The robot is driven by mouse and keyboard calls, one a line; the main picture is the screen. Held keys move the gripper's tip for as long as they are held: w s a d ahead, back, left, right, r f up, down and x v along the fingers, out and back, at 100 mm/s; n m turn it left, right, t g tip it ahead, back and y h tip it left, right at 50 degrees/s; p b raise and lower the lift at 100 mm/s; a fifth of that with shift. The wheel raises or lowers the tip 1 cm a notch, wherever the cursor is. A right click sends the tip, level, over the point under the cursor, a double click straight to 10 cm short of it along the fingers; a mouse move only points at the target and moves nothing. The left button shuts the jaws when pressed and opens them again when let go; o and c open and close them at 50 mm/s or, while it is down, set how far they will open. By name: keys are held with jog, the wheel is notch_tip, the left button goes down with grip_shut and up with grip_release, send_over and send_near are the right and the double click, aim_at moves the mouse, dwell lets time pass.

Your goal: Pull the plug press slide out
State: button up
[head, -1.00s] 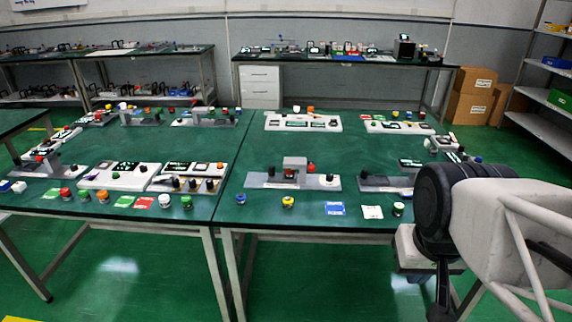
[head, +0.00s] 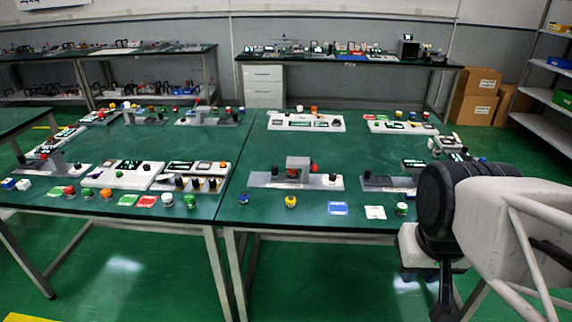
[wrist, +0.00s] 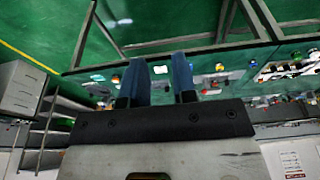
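Several small grey and white devices stand on the green table, and none carries a readable label. A grey fixture with a raised block and a red knob (head: 298,169) sits near the front edge of the right-hand table; I cannot tell for sure that it is the plug press. Its slide is too small to make out. My gripper shows in the wrist view (wrist: 160,75) with its two blue fingers apart and nothing between them.
A low grey fixture (head: 388,184) stands right of the red-knob one, partly near my arm. Yellow (head: 291,202) and blue (head: 244,198) knobs and a blue card (head: 338,208) lie along the front edge. The table middle (head: 330,140) is clear.

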jog(key=shift+o, duration=1.2)
jog(key=shift+w+r, duration=0.1)
jog(key=shift+w, duration=0.2)
jog(key=o, duration=0.3)
jog(key=w+a+r+n, duration=0.1)
jog(key=w+r+n, duration=0.1)
jog(key=w, duration=0.7)
jog(key=w+a+r+n, duration=0.2)
jog(key=w+r, duration=0.1)
jog(key=w, duration=0.6)
jog(key=shift+a+g, duration=0.3)
jog(key=n+g, duration=0.2)
jog(key=n, duration=1.2)
send_over(275, 166)
notch_tip(275, 166, down, 27)
jog(key=shift+s+r, duration=0.1)
jog(key=shift+r, duration=0.05)
jog(key=shift+a, duration=0.1)
jog(key=shift+f, duration=0.35)
